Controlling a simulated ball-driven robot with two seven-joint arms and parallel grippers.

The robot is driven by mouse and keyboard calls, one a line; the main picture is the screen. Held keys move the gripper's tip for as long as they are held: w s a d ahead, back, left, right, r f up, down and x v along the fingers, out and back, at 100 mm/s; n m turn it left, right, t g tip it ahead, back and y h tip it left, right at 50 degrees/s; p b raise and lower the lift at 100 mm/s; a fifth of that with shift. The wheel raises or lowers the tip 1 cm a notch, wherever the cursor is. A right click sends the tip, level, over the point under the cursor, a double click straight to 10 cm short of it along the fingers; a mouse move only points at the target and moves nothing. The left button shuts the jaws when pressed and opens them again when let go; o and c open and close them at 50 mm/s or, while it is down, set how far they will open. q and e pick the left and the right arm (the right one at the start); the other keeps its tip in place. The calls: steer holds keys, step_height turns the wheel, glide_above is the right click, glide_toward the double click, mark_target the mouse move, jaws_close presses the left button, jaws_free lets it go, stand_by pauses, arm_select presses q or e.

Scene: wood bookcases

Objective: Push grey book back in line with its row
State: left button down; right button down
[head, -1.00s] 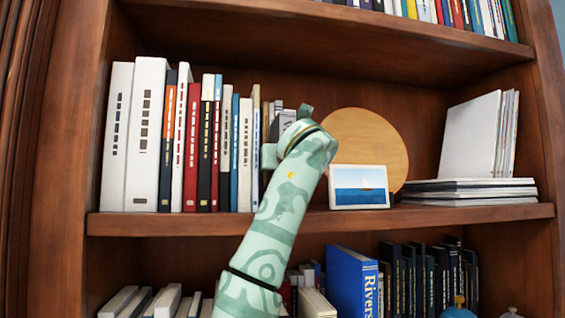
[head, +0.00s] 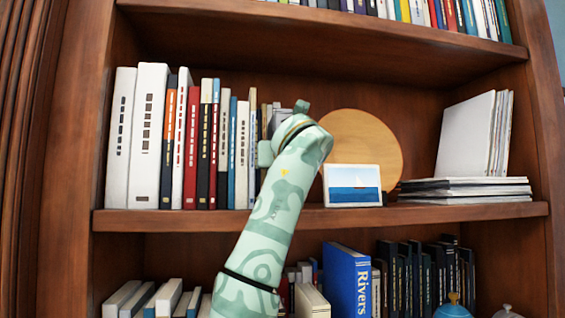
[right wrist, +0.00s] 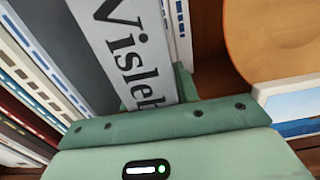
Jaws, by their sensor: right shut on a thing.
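The grey book, with a pale spine lettered "Visleb..." in black (right wrist: 128,40), fills the middle of the right wrist view. In the head view only a grey upper part of it (head: 283,119) shows beside my gripper, at the right end of the upright row. My right gripper (right wrist: 155,92) is shut on the grey book, with one green finger on each side of its spine. In the head view my right gripper (head: 284,130) is at the row's right end, and my arm hides the lower part of the book. My left gripper is not in view.
Upright books (head: 180,140) stand left of my gripper on the middle shelf (head: 420,213). A round wooden disc (head: 365,140) and a small sailboat picture (head: 352,186) stand close on the right. Further right are stacked flat books (head: 465,190) and leaning white ones (head: 467,135).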

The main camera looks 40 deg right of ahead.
steer(key=shift+w, duration=0.2)
steer(key=c, duration=1)
jaws_free()
steer(key=shift+w, duration=0.15)
steer(key=shift+o, duration=0.2)
steer(key=shift+s+a+b, duration=0.1)
steer(key=shift+s+b, duration=0.2)
steer(key=shift+s, duration=0.25)
arm_select(q)
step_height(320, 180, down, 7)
steer(key=b, duration=0.6)
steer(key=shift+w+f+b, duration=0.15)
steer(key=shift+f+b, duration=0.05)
steer(key=shift+b, duration=0.15)
arm_select(e)
steer(key=v, duration=1.5)
steer(key=shift+s+a, duration=0.2)
steer(key=shift+a, duration=0.05)
